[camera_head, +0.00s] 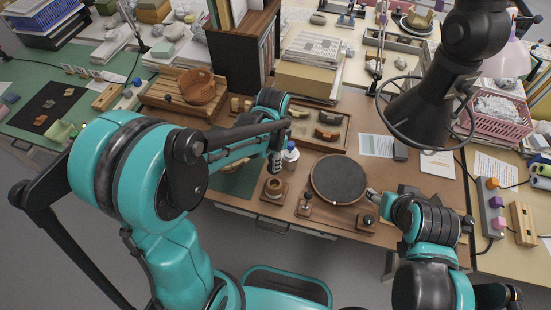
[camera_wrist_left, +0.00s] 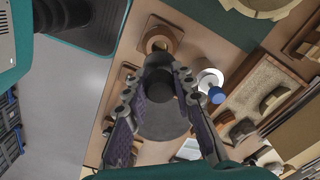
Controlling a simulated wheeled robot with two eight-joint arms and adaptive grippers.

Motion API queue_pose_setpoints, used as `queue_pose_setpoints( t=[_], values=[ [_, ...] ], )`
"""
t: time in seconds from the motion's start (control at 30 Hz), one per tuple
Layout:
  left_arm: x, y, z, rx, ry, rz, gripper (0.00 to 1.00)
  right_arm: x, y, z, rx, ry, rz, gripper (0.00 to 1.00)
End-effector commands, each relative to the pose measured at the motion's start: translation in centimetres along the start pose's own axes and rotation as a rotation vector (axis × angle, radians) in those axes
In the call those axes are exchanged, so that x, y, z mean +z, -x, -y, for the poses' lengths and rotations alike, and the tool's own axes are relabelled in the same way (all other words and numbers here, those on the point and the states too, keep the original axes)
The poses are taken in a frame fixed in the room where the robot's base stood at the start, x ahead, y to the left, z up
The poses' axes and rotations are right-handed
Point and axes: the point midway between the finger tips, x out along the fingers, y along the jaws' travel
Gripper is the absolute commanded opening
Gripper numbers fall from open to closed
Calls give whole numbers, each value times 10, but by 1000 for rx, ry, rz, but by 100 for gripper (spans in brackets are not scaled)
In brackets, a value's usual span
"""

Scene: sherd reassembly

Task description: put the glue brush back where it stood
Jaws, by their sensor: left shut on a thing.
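My left gripper (camera_head: 276,154) is above the front of the wooden table, next to a white bottle (camera_head: 290,158) with a blue cap. In the left wrist view, its fingers (camera_wrist_left: 164,80) are closed around a dark, round piece, seen nearly end-on, which I take for the glue brush (camera_wrist_left: 159,86). The brush's lower end is hidden there. A wooden stand with a round ring (camera_head: 274,187) is just below the gripper; it also shows in the left wrist view (camera_wrist_left: 160,37). My right gripper (camera_head: 372,195) is low by the dark turntable, its fingers too small to read.
The dark turntable (camera_head: 339,179) lies right of the ring stand, with small wooden blocks (camera_head: 305,204) in front. A tray of curved sherds (camera_head: 322,131) is behind the bottle. A wooden rack with a brown bowl (camera_head: 198,86) is at the back left.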

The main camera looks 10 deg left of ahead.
Motion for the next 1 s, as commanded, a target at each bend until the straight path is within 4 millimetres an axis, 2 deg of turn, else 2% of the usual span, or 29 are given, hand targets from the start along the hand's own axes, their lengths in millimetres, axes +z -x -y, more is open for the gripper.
queue_pose_setpoints(
  t=[0.27,1.0],
  values=[
    [0,-11,0,0,0,0,8,5,-8,0,0,0,0,54],
    [0,-58,0,0,0,0,8,28,-39,0,0,0,0,54]
  ],
)
